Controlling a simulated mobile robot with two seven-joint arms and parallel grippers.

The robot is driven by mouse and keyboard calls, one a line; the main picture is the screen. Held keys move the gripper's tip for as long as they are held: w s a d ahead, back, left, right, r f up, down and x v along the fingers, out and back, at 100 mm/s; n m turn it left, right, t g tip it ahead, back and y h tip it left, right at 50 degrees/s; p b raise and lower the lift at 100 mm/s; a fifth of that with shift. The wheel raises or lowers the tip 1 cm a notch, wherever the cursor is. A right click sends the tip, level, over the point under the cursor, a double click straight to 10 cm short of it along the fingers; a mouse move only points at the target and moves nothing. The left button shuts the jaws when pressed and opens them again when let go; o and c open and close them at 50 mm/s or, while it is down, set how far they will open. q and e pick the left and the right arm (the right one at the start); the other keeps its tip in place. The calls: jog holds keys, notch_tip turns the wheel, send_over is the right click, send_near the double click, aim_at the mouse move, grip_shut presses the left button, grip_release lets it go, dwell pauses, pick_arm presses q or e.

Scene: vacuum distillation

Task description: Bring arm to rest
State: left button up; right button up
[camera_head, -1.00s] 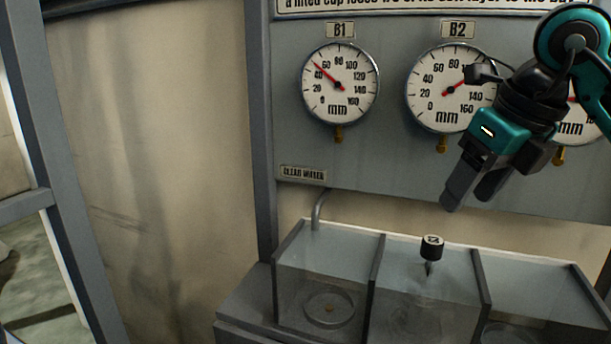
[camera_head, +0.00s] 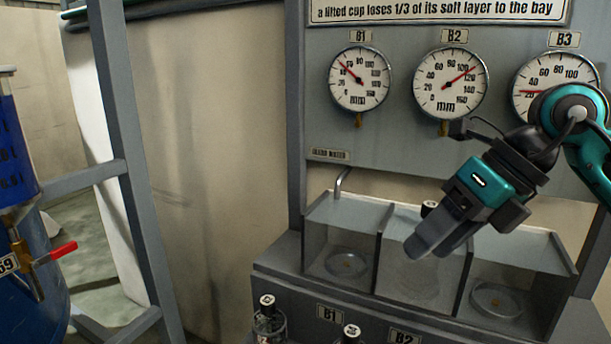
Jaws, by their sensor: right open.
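My right arm comes in from the right edge of the head view. Its gripper (camera_head: 432,240) is open and empty, pointing down and left in front of the clear bays. The fingers overlap the middle bay in the picture, and I cannot tell how far in front of it they are. A black-capped item (camera_head: 428,207) marked on its white top is partly hidden behind the gripper. My left gripper is not in view.
Gauges B1 (camera_head: 359,79), B2 (camera_head: 450,84) and B3 (camera_head: 553,84) hang on the grey panel. Capped bottles (camera_head: 267,322) stand at the front.

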jog(key=s+a+f+m+y, duration=0.25)
jog(key=a+m+y, duration=0.35)
jog(key=a+y, duration=0.75)
jog(key=w+d+f+m+t+h, duration=0.2)
jog(key=d+f+m+t+h, duration=0.2)
jog(key=f+m+t, duration=0.5)
jog(key=w+d+f+m+t+h, duration=0.25)
jog(key=d+m+t+h, duration=0.35)
jog(key=m, duration=0.7)
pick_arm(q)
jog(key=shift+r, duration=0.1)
pick_arm(e)
jog(key=s+d+f+m+g+h, duration=0.1)
jog(key=s+f+m, duration=0.3)
jog(key=f, duration=0.5)
jog(key=s+d+f+m+g+h, duration=0.2)
jog(key=s+f, duration=0.4)
jog(key=f, duration=0.3)
jog(key=s+d+f+m+g+h, duration=0.2)
jog(key=s+f+m+h, duration=0.3)
jog(key=f, duration=0.3)
jog(key=shift+f+m+g, duration=0.3)
jog(key=shift+f+g, duration=0.1)
jog(key=shift+g, duration=0.1)
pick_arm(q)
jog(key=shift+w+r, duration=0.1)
pick_arm(e)
jog(key=shift+s, duration=0.1)
